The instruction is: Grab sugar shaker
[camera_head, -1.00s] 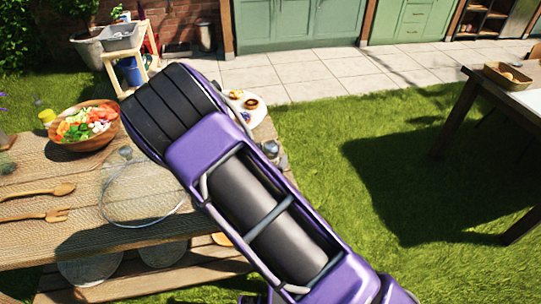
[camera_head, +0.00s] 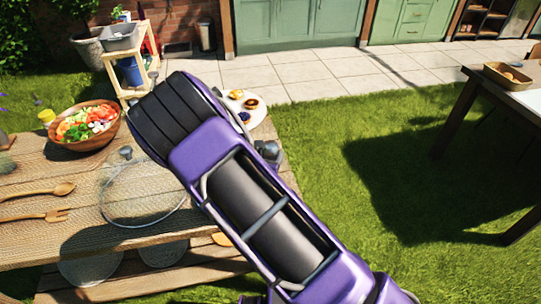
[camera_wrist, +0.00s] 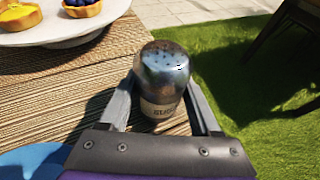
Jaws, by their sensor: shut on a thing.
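The sugar shaker (camera_wrist: 163,72) shows in the wrist view, with a shiny perforated metal dome over a pale labelled body. It is upright near the right edge of the wooden table (camera_wrist: 60,105). My gripper (camera_wrist: 163,95) has a finger on either side of the shaker and is shut on it. The lower body is partly hidden by the gripper housing. I cannot tell whether its base touches the table. In the head view my purple arm covers most of that spot, and a grey metallic shape (camera_head: 268,150) shows beside the arm at the table's right edge.
A plate of tarts (camera_head: 245,108) stands just beyond the gripper, also at upper left in the wrist view (camera_wrist: 60,32). A salad bowl (camera_head: 85,125), wooden spoon (camera_head: 40,192), fork (camera_head: 35,216) and glass lid (camera_head: 140,190) are to the left. Grass lies right.

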